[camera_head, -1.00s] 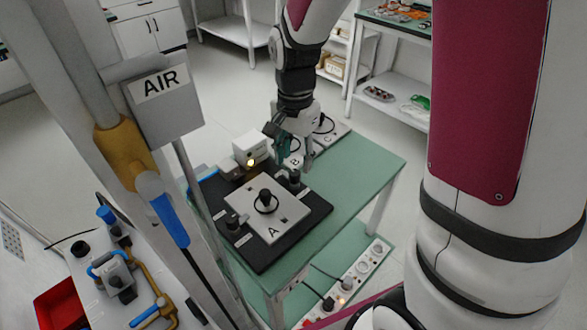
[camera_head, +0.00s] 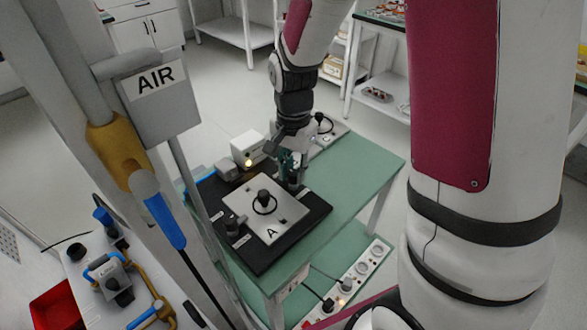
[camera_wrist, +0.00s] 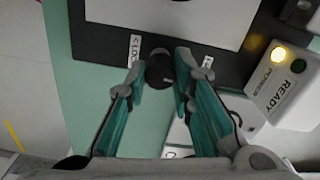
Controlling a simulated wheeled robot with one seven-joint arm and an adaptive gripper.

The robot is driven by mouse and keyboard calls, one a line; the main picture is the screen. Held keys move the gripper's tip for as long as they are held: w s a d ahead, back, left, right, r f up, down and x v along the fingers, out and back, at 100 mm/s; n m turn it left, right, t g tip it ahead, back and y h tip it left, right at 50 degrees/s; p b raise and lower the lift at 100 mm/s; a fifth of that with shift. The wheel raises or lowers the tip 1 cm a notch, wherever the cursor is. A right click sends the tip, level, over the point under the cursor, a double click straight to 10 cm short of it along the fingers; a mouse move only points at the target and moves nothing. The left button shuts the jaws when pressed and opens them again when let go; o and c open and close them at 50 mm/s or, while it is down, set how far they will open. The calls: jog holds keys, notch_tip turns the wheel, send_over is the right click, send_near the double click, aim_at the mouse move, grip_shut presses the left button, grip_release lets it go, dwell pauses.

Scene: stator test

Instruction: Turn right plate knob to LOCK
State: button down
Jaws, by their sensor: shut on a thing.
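The right plate knob (camera_wrist: 159,68) is a dark round knob at the edge of the black base (camera_wrist: 90,42). In the head view the knob (camera_head: 293,181) is partly hidden by my gripper (camera_head: 289,166). In the wrist view my gripper (camera_wrist: 161,76) has its teal-padded fingers on both sides of the knob, shut on it. A white label (camera_wrist: 135,49) with an arrow and partly visible letters lies left of the knob, and another label (camera_wrist: 207,63) lies right of it. The light plate marked A (camera_head: 284,223) sits on the base. The knob's exact turn angle cannot be told.
A second dark knob (camera_head: 232,226) stands at the base's left side. A white READY/POWER box (camera_wrist: 279,88) with a lit yellow lamp is close by. The AIR sign (camera_head: 158,92) and its post stand at left. The green table (camera_head: 350,180) is clear at right.

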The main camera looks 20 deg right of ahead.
jog(key=shift+n, duration=0.4)
jog(key=n+p, duration=0.1)
jog(key=n, duration=0.2)
jog(key=n+p, duration=0.1)
jog(key=n, duration=0.3)
jog(key=shift+r+n, duration=0.1)
jog(key=shift+n, duration=0.2)
jog(key=n+p, duration=0.1)
jog(key=n, duration=0.3)
jog(key=shift+p, duration=0.4)
jog(key=shift+n+p, duration=0.7)
jog(key=shift+n, duration=1.4)
jog(key=shift+w+a, duration=0.1)
jog(key=c, duration=1.4)
grip_release()
jog(key=shift+o, duration=0.2)
